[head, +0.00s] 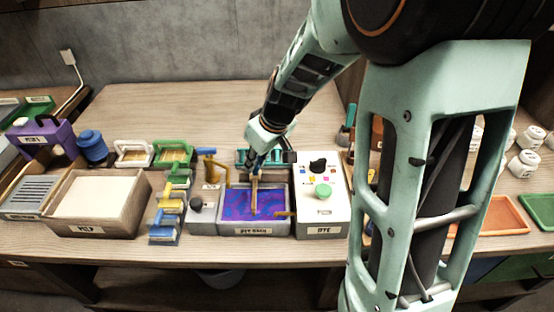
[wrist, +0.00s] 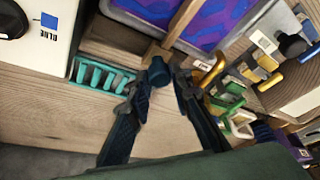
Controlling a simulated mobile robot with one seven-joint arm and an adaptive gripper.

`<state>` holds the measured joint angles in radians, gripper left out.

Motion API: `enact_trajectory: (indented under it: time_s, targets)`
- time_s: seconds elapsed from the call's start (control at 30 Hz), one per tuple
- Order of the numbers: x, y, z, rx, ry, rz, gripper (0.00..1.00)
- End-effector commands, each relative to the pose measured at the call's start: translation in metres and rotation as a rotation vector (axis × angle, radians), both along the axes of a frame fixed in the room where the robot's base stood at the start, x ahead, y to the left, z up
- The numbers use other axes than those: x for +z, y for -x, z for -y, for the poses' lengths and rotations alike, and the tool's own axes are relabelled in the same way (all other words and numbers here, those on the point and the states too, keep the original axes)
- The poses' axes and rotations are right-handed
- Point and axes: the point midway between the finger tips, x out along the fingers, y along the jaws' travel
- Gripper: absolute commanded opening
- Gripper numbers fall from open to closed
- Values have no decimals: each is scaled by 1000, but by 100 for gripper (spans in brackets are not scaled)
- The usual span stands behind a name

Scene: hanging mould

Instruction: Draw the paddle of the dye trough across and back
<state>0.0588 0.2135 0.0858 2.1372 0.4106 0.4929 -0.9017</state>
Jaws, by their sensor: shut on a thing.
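The dye trough (head: 272,230) is a grey tray near the front of the bench, filled with swirled purple and blue dye (head: 238,205). Its dye also shows at the top of the wrist view (wrist: 222,18). The paddle (head: 254,196) is a wooden bar that stands in the dye near the trough's middle and back. In the wrist view, the paddle's wooden bar (wrist: 184,25) runs over the trough edge to a dark knob. My gripper (head: 255,160) is shut on the paddle's back end, over the trough's back edge. The fingers (wrist: 168,72) partly hide the grip.
A white box labelled DYE (head: 318,218) with a green knob stands close on the right. A grey block (head: 205,210) with a black knob adjoins on the left. A teal rack (wrist: 97,76) sits behind. A pulp vat (head: 85,215) stands further left. The bench behind is clear.

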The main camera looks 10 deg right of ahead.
Motion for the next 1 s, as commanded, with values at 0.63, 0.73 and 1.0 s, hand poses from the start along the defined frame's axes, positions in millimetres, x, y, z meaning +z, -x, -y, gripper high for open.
enact_trajectory:
  time_s: [0.63, 0.73, 1.0]
  targets:
    - [1, -5, -26, 1, -1, 4, 35]
    - [1, -5, -25, 0, -1, 3, 37]
    - [3, -4, -23, -1, 0, 3, 37]
